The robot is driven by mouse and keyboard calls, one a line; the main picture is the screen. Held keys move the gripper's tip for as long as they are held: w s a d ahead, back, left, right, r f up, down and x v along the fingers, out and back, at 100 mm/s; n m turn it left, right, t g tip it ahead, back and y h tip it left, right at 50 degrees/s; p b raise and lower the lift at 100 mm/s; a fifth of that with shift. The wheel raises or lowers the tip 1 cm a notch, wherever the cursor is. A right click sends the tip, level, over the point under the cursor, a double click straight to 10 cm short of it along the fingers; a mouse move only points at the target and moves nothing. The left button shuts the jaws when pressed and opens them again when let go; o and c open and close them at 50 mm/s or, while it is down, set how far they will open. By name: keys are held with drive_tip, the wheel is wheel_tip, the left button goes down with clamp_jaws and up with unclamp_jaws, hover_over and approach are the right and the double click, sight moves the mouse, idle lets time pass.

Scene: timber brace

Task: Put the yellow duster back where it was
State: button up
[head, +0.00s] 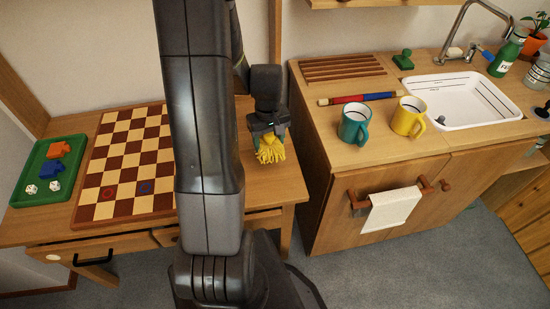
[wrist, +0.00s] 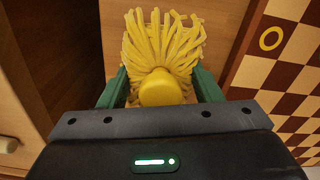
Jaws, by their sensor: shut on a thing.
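The yellow duster (head: 270,152) has floppy yellow strands and hangs below my gripper (head: 268,120) in the head view. The gripper is over the right part of the wooden table (head: 285,185), between the chessboard and the counter. In the wrist view the duster's round yellow cap (wrist: 160,90) sits between the two green fingers of my gripper (wrist: 160,88), which is shut on it. The strands spread out beyond the fingers. I cannot tell whether they touch the table top.
A chessboard (head: 115,175) and a green tray (head: 25,185) with dice and coloured pieces lie on the table. The counter at right holds a teal mug (head: 354,124), a yellow mug (head: 407,116), a red and blue rod (head: 358,98) and a white sink (head: 462,100).

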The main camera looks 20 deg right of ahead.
sight(269, 162)
drive_tip(key=shift+w+f, duration=0.1)
drive_tip(key=shift+f, duration=3.3)
drive_tip(key=shift+f+b, duration=0.15)
drive_tip(key=shift+b, duration=0.25)
drive_tip(key=o, duration=1)
drive_tip(key=shift+c, duration=0.2)
wheel_tip(269, 162, up, 12)
drive_tip(key=shift+r+p, duration=0.2)
drive_tip(key=shift+p, duration=0.65)
